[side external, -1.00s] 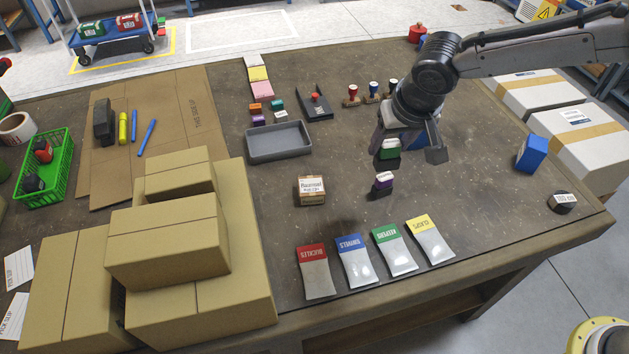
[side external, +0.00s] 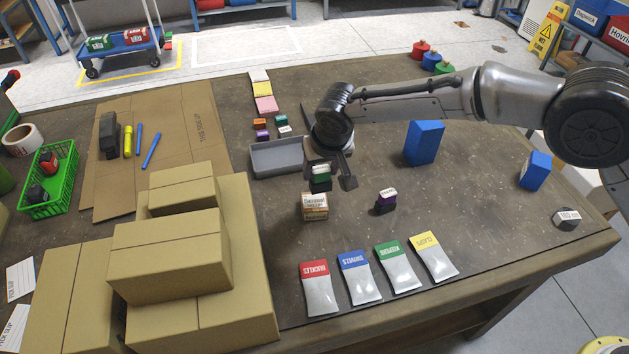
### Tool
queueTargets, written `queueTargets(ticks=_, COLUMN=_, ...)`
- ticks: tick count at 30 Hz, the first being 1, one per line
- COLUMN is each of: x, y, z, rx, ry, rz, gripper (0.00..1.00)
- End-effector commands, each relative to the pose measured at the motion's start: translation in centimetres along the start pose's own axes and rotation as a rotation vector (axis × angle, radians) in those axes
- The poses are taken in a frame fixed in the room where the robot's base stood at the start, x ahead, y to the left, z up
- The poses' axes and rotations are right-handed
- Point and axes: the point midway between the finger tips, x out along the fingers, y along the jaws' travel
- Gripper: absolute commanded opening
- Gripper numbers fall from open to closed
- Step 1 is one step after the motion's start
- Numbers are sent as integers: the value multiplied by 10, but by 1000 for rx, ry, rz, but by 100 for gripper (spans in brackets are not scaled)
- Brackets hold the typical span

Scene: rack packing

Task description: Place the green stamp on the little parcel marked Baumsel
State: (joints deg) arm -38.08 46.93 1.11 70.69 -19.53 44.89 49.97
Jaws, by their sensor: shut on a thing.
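The little parcel marked Baumsel (side external: 314,208) is a small tan box with a white label. It stands on the table at centre, behind the red and blue packets. My gripper (side external: 325,176) is directly above it, pointing down, shut on the green stamp (side external: 320,180). The stamp is a dark block with a green band and a pale top. Its lower end is at the parcel's top; I cannot tell whether they touch. A purple stamp (side external: 385,201) stands on the table to the right.
A grey tray (side external: 279,157) lies just behind and left of my gripper. Stacked cardboard boxes (side external: 170,250) stand at left. Several packets, including a red one (side external: 317,288), lie in front. Blue blocks (side external: 424,142) stand at right.

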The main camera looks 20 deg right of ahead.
Motion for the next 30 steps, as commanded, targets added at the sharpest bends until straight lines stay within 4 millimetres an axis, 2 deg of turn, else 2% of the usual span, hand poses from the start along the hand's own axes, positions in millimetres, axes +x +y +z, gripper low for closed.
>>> queueTargets(ticks=3, x=13, y=-5, z=-4, rx=1, ry=1, rz=-1, gripper=1)
queueTargets(ticks=10, x=25, y=-9, z=-6, rx=1, ry=0, rz=0, gripper=1)
queueTargets(ticks=16, x=50, y=-9, z=5, rx=1, ry=-1, rz=1, gripper=1)
queueTargets(ticks=28, x=55, y=-10, z=7, rx=1, ry=1, rz=-1, gripper=1)
queueTargets(ticks=29, x=56, y=-10, z=7, rx=1, ry=1, rz=0, gripper=58)
queueTargets(ticks=30, x=56, y=-10, z=7, rx=1, ry=1, rz=-1, gripper=65)
